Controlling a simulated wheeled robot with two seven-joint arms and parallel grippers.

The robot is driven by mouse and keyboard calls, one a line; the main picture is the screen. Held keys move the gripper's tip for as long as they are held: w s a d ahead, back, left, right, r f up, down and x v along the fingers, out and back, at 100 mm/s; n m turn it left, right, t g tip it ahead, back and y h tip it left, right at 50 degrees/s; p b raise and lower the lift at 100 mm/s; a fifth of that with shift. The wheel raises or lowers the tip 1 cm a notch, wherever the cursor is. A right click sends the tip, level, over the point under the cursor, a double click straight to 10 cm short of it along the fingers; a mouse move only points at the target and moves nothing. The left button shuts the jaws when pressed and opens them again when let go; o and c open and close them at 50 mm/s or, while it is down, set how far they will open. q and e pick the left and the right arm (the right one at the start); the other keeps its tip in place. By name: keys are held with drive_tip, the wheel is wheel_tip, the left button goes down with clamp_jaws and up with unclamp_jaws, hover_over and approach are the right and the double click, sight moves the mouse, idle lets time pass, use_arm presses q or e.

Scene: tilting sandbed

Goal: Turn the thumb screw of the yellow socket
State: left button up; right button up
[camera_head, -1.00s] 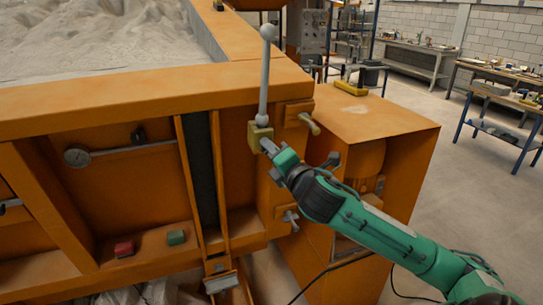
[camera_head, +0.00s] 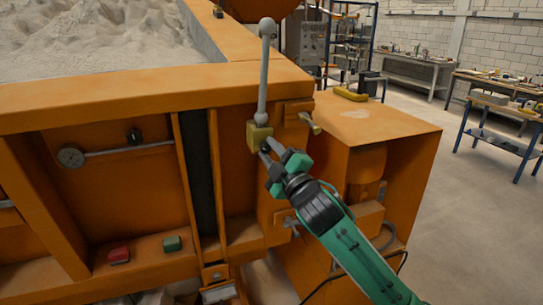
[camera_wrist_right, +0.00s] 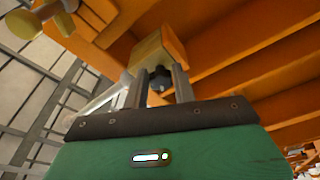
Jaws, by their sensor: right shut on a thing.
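The yellow socket (camera_head: 258,136) sits on the front of the orange bed frame, with a grey lever (camera_head: 263,75) with a ball top standing upright out of it. My right gripper (camera_head: 266,152) comes up from the lower right, its fingertips just under and in front of the socket. In the right wrist view the socket (camera_wrist_right: 152,50) is straight ahead, and the fingers (camera_wrist_right: 162,84) are shut on the dark thumb screw (camera_wrist_right: 160,76) on its near face. In the head view the screw is mostly hidden by the fingers. My left gripper is out of view.
A brass-coloured handle (camera_head: 311,123) sticks out just right of the socket, and a winged knob (camera_head: 289,221) is below. An orange cabinet (camera_head: 385,130) stands at the right. Red (camera_head: 118,255) and green (camera_head: 172,243) blocks lie on the lower ledge.

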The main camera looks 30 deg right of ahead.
drive_tip(key=m, duration=0.5)
drive_tip(key=shift+a+h+b, duration=0.1)
drive_tip(key=shift+h+b, duration=0.2)
drive_tip(key=shift+h, duration=0.1)
drive_tip(key=m+h, duration=0.1)
drive_tip(key=m, duration=0.2)
drive_tip(key=m+h, duration=0.1)
drive_tip(key=m, duration=0.2)
drive_tip(key=shift+a+f+m+t, duration=0.1)
drive_tip(key=shift+a+m+t, duration=0.05)
drive_tip(key=shift+m+t, duration=0.2)
drive_tip(key=o, duration=0.7)
drive_tip(key=shift+o, duration=1.1)
drive_tip(key=shift+w, duration=0.15)
drive_tip(key=shift+f, duration=0.1)
drive_tip(key=p+v, duration=0.3)
drive_tip(key=v, duration=1)
drive_tip(key=shift+s, duration=0.35)
